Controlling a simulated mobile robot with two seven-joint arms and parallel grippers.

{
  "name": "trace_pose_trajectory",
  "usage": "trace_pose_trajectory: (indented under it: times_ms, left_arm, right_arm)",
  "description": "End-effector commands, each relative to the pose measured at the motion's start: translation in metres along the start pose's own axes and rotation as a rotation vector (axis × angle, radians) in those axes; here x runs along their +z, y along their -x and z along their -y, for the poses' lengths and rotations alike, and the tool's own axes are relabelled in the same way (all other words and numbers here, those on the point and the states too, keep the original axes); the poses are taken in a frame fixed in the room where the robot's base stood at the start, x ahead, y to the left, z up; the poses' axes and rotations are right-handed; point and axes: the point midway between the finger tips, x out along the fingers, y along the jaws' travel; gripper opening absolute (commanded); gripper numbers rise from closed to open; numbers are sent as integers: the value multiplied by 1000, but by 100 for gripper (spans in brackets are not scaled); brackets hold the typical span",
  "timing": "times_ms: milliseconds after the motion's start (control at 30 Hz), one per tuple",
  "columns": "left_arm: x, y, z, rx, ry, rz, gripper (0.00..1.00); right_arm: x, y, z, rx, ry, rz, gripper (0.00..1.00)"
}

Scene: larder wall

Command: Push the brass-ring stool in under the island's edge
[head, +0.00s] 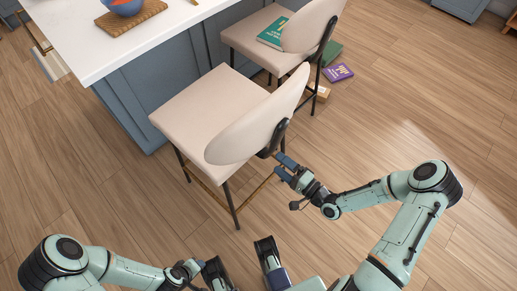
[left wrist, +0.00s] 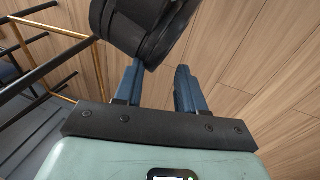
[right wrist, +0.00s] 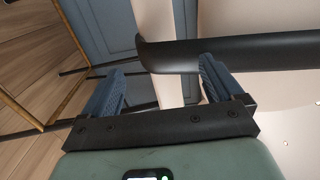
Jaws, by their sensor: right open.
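The brass-ring stool (head: 205,108) stands upright beside the island, with a cream seat, rounded backrest (head: 252,130), black legs and a brass foot ring (head: 216,201). Its seat is outside the island's white top edge (head: 150,45). My right gripper (head: 281,167) is open and empty, low behind the backrest. In the right wrist view a black stool bar (right wrist: 250,52) passes just beyond its fingers; contact cannot be told. My left gripper (left wrist: 157,78) is open; a dark rounded part shows beyond its fingers. Brass rails (left wrist: 97,55) show at the left there.
A second cream stool (head: 250,32) stands farther along, with a teal book (head: 273,33) on its seat. A purple book (head: 338,72), another teal book (head: 331,53) and a small box (head: 321,92) lie on the floor near it. The wooden floor at right is mostly clear.

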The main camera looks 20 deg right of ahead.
Motion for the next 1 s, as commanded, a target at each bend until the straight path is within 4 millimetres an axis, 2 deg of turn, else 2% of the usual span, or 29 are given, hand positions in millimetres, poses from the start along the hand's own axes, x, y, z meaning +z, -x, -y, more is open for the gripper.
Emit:
trace_pose_trajectory:
  times_ms: [33, 133, 400, 600, 900, 933, 1000]
  left_arm:
    - [-6, -8, 3, -2, 2, -16, 39]
    - [-19, -17, 6, -4, 5, -54, 39]
    - [-31, -23, 9, -6, 7, -89, 39]
    - [-40, -27, 10, -8, 9, -115, 39]
    - [-41, -27, 11, -8, 9, -118, 39]
    - [-41, -27, 10, -8, 9, -118, 39]
    - [-41, -27, 11, -8, 9, -118, 39]
  right_arm:
    - [1, -15, -2, -4, 1, 4, 94]
    - [1, -40, -3, -3, 2, 4, 94]
    - [1, -96, -2, 0, 1, 2, 94]
    - [1, -115, -2, 2, 0, 1, 94]
    - [0, -118, -1, 2, 1, 0, 94]
    - [0, -118, -1, 2, 1, 0, 89]
    - [0, -118, -1, 2, 1, 0, 66]
